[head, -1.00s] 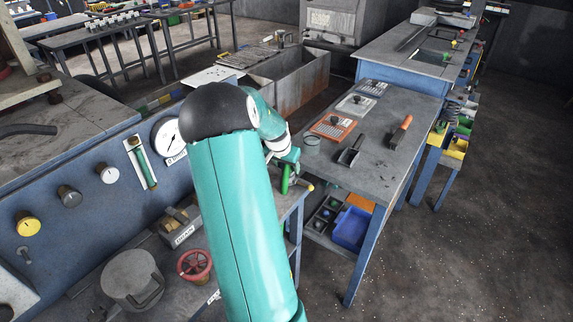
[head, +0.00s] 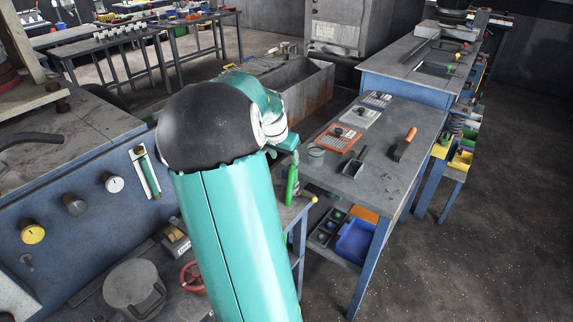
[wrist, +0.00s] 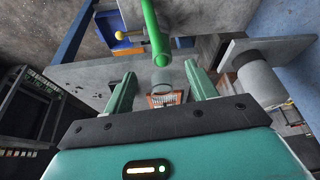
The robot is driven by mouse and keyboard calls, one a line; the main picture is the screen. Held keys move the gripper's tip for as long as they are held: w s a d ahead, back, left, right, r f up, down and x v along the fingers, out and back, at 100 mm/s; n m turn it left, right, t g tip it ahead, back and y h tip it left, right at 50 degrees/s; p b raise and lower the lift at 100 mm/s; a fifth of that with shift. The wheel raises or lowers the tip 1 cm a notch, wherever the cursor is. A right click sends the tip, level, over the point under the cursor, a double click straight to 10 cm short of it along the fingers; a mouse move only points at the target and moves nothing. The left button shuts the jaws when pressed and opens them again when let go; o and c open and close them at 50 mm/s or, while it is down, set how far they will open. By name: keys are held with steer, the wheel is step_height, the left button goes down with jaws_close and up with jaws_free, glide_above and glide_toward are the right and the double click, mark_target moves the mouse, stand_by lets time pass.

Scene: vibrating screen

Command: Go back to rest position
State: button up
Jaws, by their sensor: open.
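My teal arm with its black rounded joint fills the middle of the head view and hides part of the panel behind it. My gripper (wrist: 160,72) shows in the wrist view with its two teal fingers spread apart and nothing held between them. A bright green handle (wrist: 153,30) lies beyond the fingertips in the wrist view. In the head view the green handle (head: 291,187) stands upright just below my wrist, at the end of the near bench. The fingers are mostly hidden in the head view.
A grey table (head: 375,180) on the right holds a scoop (head: 353,165), an orange-handled tool (head: 405,145) and small trays. A blue control panel (head: 90,200) with knobs is on the left. A lidded pot (head: 135,290) sits below it. Open floor lies at the right.

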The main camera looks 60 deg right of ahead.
steer(key=shift+a+r, duration=0.25)
steer(key=shift+r, duration=0.25)
stand_by(0.3)
steer(key=w+a+r+n+t+y, duration=0.1)
steer(key=w+a+r+n, duration=0.2)
steer(key=a, duration=0.6)
steer(key=w+a+r+n+t+y, duration=0.1)
steer(key=w+a+r+n+t, duration=0.15)
steer(key=a, duration=0.65)
steer(key=w+a+r+n+t+y, duration=0.1)
steer(key=w+a+r+n, duration=0.15)
steer(key=a, duration=0.65)
steer(key=s+a+n, duration=0.4)
steer(key=a+n, duration=0.1)
steer(key=a, duration=0.7)
steer(key=s+a+r+n+t+y, duration=0.1)
steer(key=s+a+n, duration=0.3)
steer(key=a, duration=0.8)
steer(key=shift+s+n, duration=0.3)
steer(key=shift+n, duration=0.3)
steer(key=shift+a+r, duration=0.1)
